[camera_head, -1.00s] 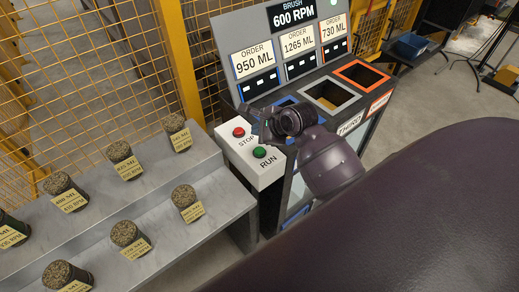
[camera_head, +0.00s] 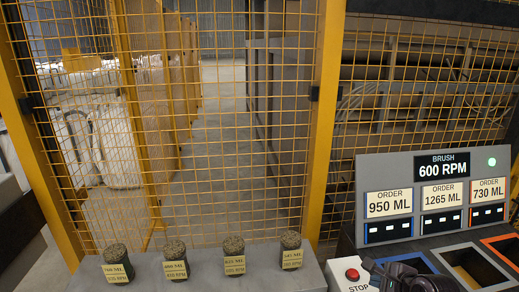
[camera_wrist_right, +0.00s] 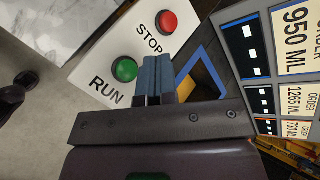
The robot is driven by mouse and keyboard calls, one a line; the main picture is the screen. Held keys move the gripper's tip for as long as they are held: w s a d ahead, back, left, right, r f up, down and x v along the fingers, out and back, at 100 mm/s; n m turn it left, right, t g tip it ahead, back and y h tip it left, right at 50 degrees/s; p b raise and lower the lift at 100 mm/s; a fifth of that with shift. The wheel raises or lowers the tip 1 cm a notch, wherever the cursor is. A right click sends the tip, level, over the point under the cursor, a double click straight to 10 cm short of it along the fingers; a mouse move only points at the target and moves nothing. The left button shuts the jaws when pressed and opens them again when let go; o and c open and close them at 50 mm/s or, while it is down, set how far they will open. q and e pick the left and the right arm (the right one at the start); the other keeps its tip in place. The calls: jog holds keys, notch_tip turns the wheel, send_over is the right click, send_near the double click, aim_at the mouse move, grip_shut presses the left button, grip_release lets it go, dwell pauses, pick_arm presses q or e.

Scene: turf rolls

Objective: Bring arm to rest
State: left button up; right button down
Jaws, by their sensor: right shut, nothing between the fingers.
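My right gripper (camera_head: 372,267) shows at the bottom right of the head view, beside the white button box (camera_head: 349,277), and is cut off by the lower edge. In the right wrist view its two blue-grey fingers (camera_wrist_right: 158,76) are together with nothing between them. There they point toward the button box (camera_wrist_right: 133,47), close to the green RUN button (camera_wrist_right: 124,69). Whether they touch the box cannot be told. My left gripper is not in view.
The control panel (camera_head: 372,174) reads BRUSH 600 RPM, with order labels 950, 1265 and 730 ML. The red STOP button (camera_head: 352,274) is on the box. Several labelled turf rolls (camera_head: 175,258) stand on the grey shelf (camera_head: 205,273) before a yellow mesh fence (camera_head: 225,120).

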jog(key=n+t, duration=0.1)
jog(key=n, duration=0.5)
jog(key=s+f+n+t+h, duration=0.1)
jog(key=n+t, duration=0.1)
jog(key=n, duration=0.4)
jog(key=a+f+n+t+h+b, duration=0.1)
jog(key=n+t, duration=0.1)
jog(key=n, duration=0.4)
jog(key=shift+s+n, duration=0.4)
jog(key=s+f+n, duration=0.1)
jog(key=s+f, duration=0.1)
jog(key=s+a+f+n, duration=0.1)
jog(key=s+f+n, duration=0.1)
jog(key=shift+s+a+f+b, duration=0.1)
jog(key=shift+s+a+b, duration=0.05)
jog(key=shift+s+b, duration=0.2)
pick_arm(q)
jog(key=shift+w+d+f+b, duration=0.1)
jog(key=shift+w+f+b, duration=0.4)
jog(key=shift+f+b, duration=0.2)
pick_arm(e)
jog(key=s+a+f+n+g, duration=0.1)
jog(key=s+f+g, duration=0.1)
jog(key=s+f, duration=0.8)
jog(key=s, duration=0.3)
jog(key=shift+s+a+h, duration=0.25)
jog(key=shift+a+h, duration=0.05)
jog(key=shift+a, duration=0.1)
